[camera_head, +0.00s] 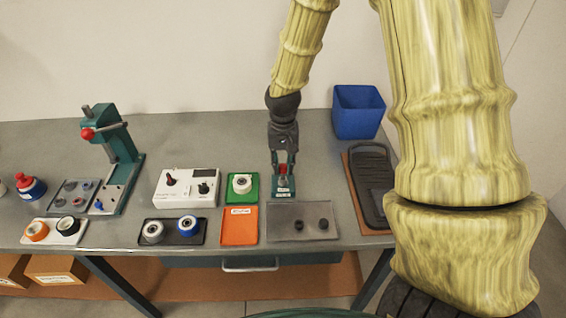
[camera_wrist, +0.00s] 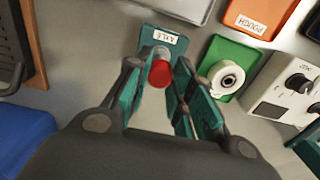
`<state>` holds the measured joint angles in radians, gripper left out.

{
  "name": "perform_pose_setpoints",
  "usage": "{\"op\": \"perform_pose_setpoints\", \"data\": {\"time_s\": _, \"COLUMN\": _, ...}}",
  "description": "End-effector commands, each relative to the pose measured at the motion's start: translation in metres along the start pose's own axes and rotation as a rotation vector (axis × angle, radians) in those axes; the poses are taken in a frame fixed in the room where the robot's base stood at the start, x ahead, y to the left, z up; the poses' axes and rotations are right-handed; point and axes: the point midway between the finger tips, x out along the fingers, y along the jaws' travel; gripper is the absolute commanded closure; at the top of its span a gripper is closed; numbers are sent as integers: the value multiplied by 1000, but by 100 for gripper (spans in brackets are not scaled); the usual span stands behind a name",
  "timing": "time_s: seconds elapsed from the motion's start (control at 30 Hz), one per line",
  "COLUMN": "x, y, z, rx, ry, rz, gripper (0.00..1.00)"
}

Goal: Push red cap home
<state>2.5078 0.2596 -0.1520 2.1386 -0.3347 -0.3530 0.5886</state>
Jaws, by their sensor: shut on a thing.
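The red cap (camera_head: 283,168) shows between the fingers of my gripper (camera_head: 284,164), above a small teal stand (camera_head: 284,188) on the table. In the wrist view the red cap (camera_wrist: 160,75) lies between the teal fingers of my gripper (camera_wrist: 164,92), and my gripper is shut on it. A grey metal part shows at the cap's far side, over the teal plate (camera_wrist: 178,52) with a label that seems to read AXLE. The fingers hide the cap's sides, and I cannot tell how far it sits on the part below.
A green tray (camera_head: 241,196) with a white wheel stands close at left, with an orange tray (camera_head: 239,231) in front of it. A grey mat (camera_head: 270,222) with dark pieces lies in front. A blue bin (camera_head: 358,112) and a black tray (camera_head: 371,188) are at right.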

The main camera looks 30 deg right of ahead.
Motion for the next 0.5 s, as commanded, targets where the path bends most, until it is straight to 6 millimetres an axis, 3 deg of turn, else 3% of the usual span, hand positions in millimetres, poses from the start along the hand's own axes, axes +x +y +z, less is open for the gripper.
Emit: {"op": "perform_pose_setpoints", "data": {"time_s": 0.5, "x": 5, "y": 0, "z": 0, "rx": 0, "ry": 0, "rz": 0, "gripper": 86}}
